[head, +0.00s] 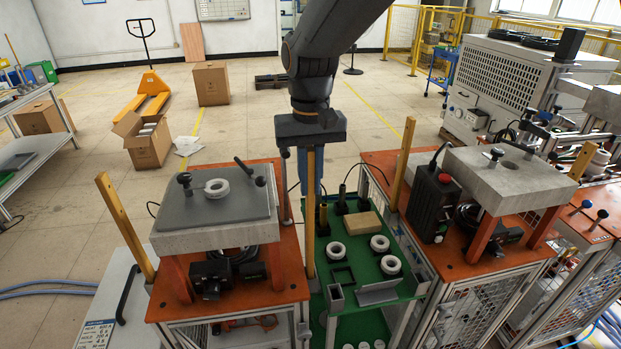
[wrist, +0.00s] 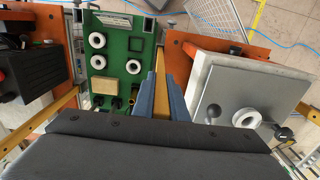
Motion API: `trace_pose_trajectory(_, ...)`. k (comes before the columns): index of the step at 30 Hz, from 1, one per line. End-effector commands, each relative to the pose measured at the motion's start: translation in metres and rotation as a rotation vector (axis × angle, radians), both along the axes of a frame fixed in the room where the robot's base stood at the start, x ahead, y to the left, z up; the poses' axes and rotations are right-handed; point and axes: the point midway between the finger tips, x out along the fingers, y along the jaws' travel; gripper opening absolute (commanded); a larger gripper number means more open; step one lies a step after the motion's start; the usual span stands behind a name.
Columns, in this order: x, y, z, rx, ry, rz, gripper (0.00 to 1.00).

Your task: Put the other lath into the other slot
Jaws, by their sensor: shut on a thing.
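My gripper (head: 311,215) hangs upright between the two orange machine tables and is shut on a long wooden lath (head: 310,250). The lath stands vertical, its lower end beside the right edge of the left table. In the wrist view the lath (wrist: 160,70) lies between the blue fingers of my gripper (wrist: 163,85). A second lath (head: 125,228) leans at the left table's left side. A third lath (head: 403,163) stands tilted by the right table. I cannot make out the slots, nor whether the held lath's lower end touches anything.
A green stand (head: 372,328) between the tables holds white rings, a tan block (head: 363,226) and small metal parts. A grey slab (head: 215,234) with a white ring and knobs tops the left machine. A black control box (head: 432,205) stands on the right table (head: 455,268).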

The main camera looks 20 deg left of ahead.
Motion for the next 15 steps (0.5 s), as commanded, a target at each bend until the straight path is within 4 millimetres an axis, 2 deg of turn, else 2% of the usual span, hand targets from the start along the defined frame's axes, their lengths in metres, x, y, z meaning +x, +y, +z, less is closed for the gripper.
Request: trace_pose_trajectory(15,0.000,0.000,-0.014,0.000,-0.001,0.000,0.00)
